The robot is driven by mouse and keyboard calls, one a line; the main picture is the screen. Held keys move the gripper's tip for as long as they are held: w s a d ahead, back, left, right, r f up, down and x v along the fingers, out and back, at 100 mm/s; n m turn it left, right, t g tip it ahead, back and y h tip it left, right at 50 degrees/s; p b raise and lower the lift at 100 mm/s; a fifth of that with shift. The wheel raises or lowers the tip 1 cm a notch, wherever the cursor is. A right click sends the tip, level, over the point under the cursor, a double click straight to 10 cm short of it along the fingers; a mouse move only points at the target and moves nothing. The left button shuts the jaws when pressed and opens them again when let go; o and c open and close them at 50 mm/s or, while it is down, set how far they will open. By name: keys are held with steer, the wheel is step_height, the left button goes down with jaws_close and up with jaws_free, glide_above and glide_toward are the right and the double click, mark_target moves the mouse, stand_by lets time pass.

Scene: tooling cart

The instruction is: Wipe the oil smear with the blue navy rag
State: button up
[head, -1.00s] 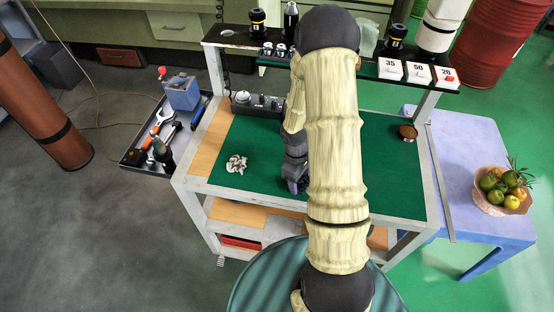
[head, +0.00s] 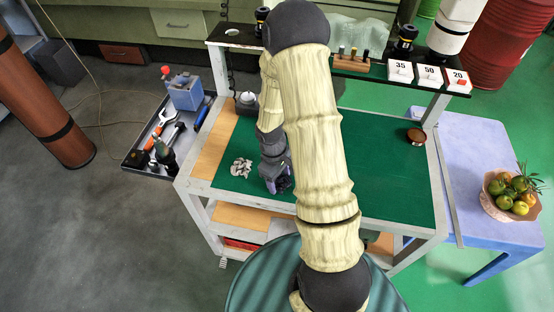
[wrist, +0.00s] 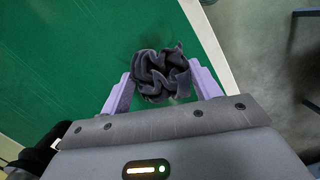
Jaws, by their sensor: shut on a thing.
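In the wrist view my gripper (wrist: 163,90) is shut on a crumpled dark navy rag (wrist: 160,74), which sits between the two purple fingers at or just above the mat. Faint dark marks show on the mat beside the rag, perhaps part of the oil smear; most of it is hidden or too faint to tell.
A small round reddish-brown tin (head: 416,136) is at the mat's right. A side tray with tools (head: 135,159) hangs left; a fruit bowl (head: 493,207) is on the blue table. The mat's right half is mostly clear.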

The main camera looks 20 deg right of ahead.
step_height(320, 180, up, 5)
steer(key=p, duration=0.3)
steer(key=shift+s+d+f, duration=0.1)
steer(key=shift+s+f, duration=0.05)
steer(key=shift+r+p, duration=0.65)
steer(key=shift+r, duration=0.05)
steer(key=shift+r+p, duration=0.95)
steer(key=shift+r, duration=0.15)
steer(key=shift+f, duration=0.15)
